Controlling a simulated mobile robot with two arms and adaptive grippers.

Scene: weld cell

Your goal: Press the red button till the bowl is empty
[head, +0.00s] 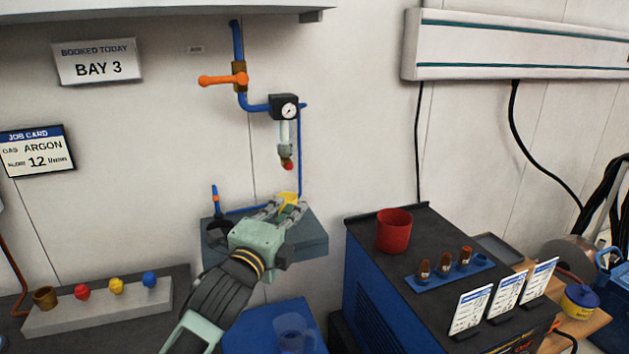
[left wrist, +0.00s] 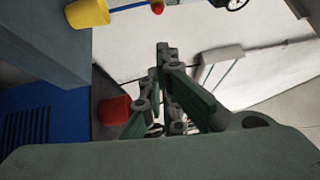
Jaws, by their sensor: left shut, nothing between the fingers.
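A red knob (head: 82,292) stands on a light grey block (head: 60,316) between a brass cup and a yellow knob. I cannot tell whether it is a button. Another small red tip (head: 288,166) is under the gauge and shows in the left wrist view (left wrist: 157,7). No thing is clearly a bowl; a yellow cup (head: 289,197) on the grey wall shelf (head: 308,246) shows in the left wrist view (left wrist: 88,13), its inside hidden. My left gripper (head: 289,210) is shut and empty, in front of the yellow cup. My right gripper is out of view.
A red cup (head: 394,232) and a blue rack (head: 453,268) of brown-topped pieces stand on the welder at right. A gauge (head: 285,107) with blue piping and an orange valve handle (head: 222,80) is on the wall. A clear jug (head: 291,333) stands low in front.

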